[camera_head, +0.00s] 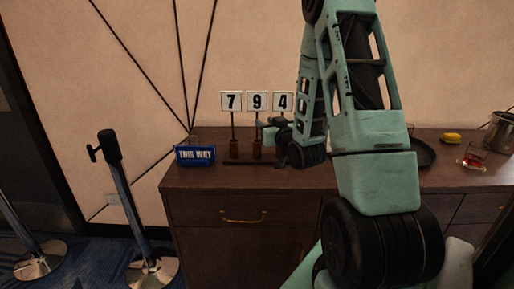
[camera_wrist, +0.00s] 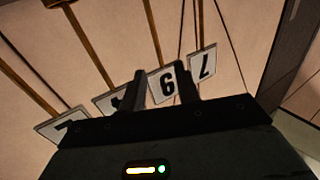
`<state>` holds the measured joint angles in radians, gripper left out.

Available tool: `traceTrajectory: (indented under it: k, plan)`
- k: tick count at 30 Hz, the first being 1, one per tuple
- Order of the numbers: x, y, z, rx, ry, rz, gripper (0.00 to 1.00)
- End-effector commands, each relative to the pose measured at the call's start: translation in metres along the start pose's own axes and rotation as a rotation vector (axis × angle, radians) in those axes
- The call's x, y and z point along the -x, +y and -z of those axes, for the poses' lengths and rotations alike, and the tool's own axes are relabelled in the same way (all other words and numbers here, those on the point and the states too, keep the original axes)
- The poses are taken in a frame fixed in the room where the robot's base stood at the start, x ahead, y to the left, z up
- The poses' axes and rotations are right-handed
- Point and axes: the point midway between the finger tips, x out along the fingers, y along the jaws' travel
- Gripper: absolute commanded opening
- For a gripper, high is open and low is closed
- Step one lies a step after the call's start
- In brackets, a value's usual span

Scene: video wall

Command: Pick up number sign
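White number signs stand on thin sticks in a row on a dark cabinet: the 7 sign (camera_head: 231,101), the 9 sign (camera_head: 257,101) and the 4 sign (camera_head: 283,102). My gripper (camera_head: 262,126) is just below the sign plates, by the sticks of the 9 and 4. The wrist view shows the signs upside down: the 7 sign (camera_wrist: 203,64), the 9 sign (camera_wrist: 167,88), the partly covered 4 sign (camera_wrist: 108,99) and another sign (camera_wrist: 62,126), hidden behind my arm in the head view. The fingers (camera_wrist: 161,78) are apart, with the 9 sign showing between them. No contact is visible.
A blue "THIS WAY" sign (camera_head: 195,155) stands left of the signs on the cabinet top (camera_head: 290,178). A black tray (camera_head: 425,152), a yellow sponge (camera_head: 452,138), a glass (camera_head: 473,158) and a metal pot (camera_head: 500,132) are at right. Barrier posts (camera_head: 125,190) stand left.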

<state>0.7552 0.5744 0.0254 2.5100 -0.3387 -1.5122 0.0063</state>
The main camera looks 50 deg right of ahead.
Motion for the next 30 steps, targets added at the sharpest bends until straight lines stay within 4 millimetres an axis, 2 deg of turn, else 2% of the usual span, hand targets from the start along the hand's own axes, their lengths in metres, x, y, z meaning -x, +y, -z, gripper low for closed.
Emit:
traceTrajectory:
  k: [2,3,6,13,22,30]
  plan:
    - [-0.003,0.0,-0.004,0.002,0.005,-0.001,0.32]
    - [-0.011,0.0,0.002,0.001,0.002,0.0,0.32]
    - [-0.024,0.0,0.002,0.0,0.001,0.0,0.32]
    - [-0.039,0.0,0.002,0.0,0.0,0.0,0.32]
    - [-0.083,0.0,0.002,0.0,0.001,-0.001,0.32]
    - [-0.089,0.0,0.001,0.0,0.0,-0.001,0.32]
